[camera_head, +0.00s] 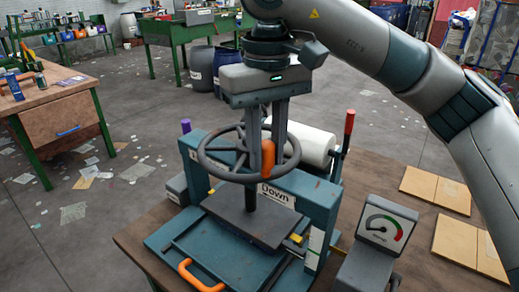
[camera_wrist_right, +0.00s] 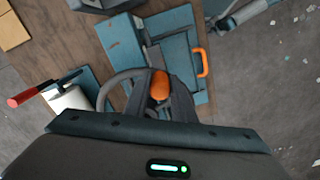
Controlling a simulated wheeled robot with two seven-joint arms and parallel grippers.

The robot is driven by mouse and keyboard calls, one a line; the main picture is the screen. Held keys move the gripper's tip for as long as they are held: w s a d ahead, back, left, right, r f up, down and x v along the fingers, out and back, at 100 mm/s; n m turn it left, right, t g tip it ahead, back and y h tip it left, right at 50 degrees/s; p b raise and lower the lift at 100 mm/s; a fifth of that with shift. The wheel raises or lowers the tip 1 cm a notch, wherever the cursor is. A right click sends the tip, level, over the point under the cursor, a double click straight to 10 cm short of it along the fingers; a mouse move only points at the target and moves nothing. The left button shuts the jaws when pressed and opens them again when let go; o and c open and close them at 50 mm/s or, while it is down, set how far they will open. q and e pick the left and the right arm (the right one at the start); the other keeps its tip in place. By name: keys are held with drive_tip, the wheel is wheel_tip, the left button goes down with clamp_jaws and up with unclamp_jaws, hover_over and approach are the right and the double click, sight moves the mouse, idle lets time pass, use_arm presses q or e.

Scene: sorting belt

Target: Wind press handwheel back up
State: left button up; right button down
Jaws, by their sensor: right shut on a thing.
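The press (camera_head: 318,198) is a blue frame on a brown table, with a "Down" label on its crossbar. Its dark handwheel (camera_head: 222,172) lies flat on top, with an upright orange knob (camera_head: 268,158) on the near right part of the rim. My right gripper (camera_head: 268,150) comes down from above and is shut on the orange knob. In the right wrist view the knob (camera_wrist_right: 160,86) sits between the two fingers. A dark plate (camera_head: 245,222) is under the wheel on the screw. My left gripper does not show.
A gauge box (camera_head: 387,225) stands right of the press, and a red-handled lever (camera_head: 348,125) and white roll (camera_head: 312,145) stand behind it. An orange handle (camera_head: 200,275) is at the front. Flat tan boards (camera_head: 436,189) lie to the right.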

drive_tip(key=c, duration=1.5)
unclamp_jaws()
drive_tip(key=shift+c, duration=0.2)
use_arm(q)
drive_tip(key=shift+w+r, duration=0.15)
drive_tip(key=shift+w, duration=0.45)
use_arm(e)
drive_tip(key=shift+o, duration=0.3)
drive_tip(key=shift+d, duration=0.1)
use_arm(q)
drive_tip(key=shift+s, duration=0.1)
use_arm(e)
drive_tip(key=shift+r, duration=0.45)
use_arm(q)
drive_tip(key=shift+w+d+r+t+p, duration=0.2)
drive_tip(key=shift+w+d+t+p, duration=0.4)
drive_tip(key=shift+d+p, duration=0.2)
use_arm(e)
wheel_tip(320, 180, up, 17)
drive_tip(key=shift+f, duration=0.2)
